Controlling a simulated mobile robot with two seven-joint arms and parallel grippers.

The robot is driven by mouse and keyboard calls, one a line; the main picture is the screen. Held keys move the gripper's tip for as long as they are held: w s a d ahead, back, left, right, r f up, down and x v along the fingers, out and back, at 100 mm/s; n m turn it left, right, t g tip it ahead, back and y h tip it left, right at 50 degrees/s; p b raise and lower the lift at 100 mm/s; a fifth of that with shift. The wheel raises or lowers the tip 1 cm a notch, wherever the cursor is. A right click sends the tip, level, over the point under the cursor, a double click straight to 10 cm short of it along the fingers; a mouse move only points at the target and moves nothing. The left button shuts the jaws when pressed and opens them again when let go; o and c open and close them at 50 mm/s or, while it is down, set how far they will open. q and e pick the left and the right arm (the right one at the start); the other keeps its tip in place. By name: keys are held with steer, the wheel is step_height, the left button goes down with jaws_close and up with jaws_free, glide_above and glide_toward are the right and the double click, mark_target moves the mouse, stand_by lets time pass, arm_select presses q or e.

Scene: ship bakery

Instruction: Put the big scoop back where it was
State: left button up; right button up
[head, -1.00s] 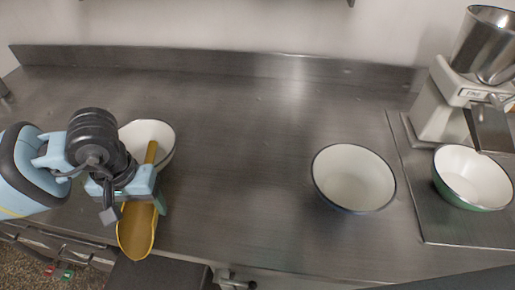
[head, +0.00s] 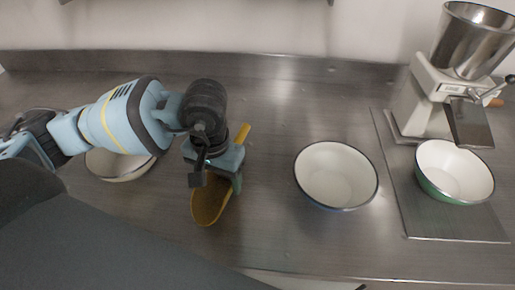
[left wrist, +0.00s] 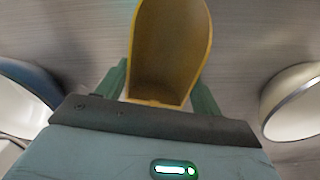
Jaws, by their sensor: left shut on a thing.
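The big scoop (head: 210,204) is yellow, with its bowl toward the counter's front edge and its handle (head: 243,133) pointing back. My left gripper (head: 232,182) is shut on the scoop and holds it over the counter, between the left bowl and the middle bowl. In the left wrist view the scoop's bowl (left wrist: 170,50) extends beyond the green fingers, which lie on either side of it. The exact grip point on the scoop is hidden by the gripper. My right gripper is not in view.
A white bowl (head: 122,168) stands at the left, partly behind my left arm. A blue-rimmed white bowl (head: 336,175) stands in the middle. A green bowl (head: 455,172) stands under the grinder (head: 425,95) on a metal plate (head: 432,222). The steel counter (head: 280,110) is clear behind the middle bowl.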

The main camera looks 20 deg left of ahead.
arm_select(q)
steer(key=shift+w+d+r+n, duration=0.1)
steer(key=shift+w+r+n, duration=0.2)
steer(key=shift+n, duration=0.2)
steer(key=w+d+r+n+p, duration=0.1)
steer(key=w+n, duration=0.4)
steer(key=n, duration=0.6)
step_height(320, 180, up, 3)
steer(key=shift+d+f, duration=0.2)
steer(key=shift+d, duration=0.35)
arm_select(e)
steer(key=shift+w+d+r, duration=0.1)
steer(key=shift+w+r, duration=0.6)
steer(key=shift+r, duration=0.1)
arm_select(q)
steer(key=shift+f, duration=0.1)
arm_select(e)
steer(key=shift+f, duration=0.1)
arm_select(q)
steer(key=shift+f+b, duration=1.2)
steer(key=shift+f, duration=2.1)
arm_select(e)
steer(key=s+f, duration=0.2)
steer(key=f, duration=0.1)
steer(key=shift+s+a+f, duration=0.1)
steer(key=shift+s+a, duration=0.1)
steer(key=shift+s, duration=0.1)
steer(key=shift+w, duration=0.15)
